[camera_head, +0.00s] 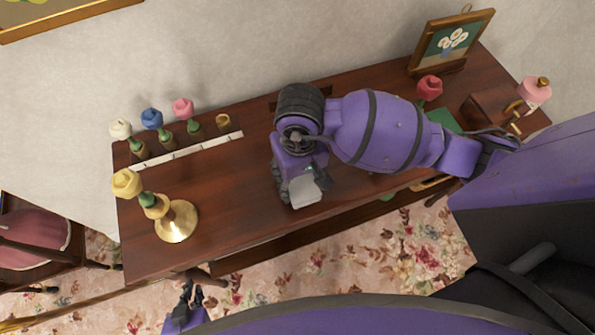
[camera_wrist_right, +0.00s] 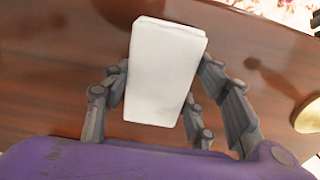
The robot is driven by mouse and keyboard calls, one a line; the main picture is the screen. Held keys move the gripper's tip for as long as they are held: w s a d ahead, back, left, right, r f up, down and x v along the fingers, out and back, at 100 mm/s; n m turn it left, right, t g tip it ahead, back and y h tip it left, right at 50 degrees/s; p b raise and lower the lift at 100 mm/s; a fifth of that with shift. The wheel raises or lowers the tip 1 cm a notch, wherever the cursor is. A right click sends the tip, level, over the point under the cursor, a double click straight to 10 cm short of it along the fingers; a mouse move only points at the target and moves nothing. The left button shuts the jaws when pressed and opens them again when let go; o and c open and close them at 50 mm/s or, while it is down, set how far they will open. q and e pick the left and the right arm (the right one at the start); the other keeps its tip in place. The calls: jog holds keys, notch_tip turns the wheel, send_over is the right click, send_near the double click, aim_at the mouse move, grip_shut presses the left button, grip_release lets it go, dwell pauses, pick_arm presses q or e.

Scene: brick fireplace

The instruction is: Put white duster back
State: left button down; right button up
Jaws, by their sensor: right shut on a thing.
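The white duster (camera_head: 305,191) is a pale block with rounded edges. My right gripper (camera_head: 304,179) is shut on it above the middle of the dark wooden table (camera_head: 238,210). In the right wrist view the duster (camera_wrist_right: 165,70) sits between the fingers, its far end sticking out past them. The head view does not make clear whether it touches the tabletop. My left gripper (camera_head: 190,296) is low at the bottom left, in front of the table, with its fingers apart and nothing between them.
A white strip (camera_head: 187,150) lies by several small flowers at the back left. A brass-based yellow flower (camera_head: 176,222) stands at the front left. A picture frame (camera_head: 450,42), red flower (camera_head: 430,87) and pink-topped item (camera_head: 534,90) are at right. The left-centre tabletop is clear.

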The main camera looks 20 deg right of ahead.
aim_at(299, 179)
jog(key=shift+f, duration=0.1)
jog(key=o, duration=1)
jog(key=shift+w+r, duration=0.1)
jog(key=shift+r, duration=0.25)
notch_tip(299, 179, up, 12)
jog(key=shift+f, duration=0.2)
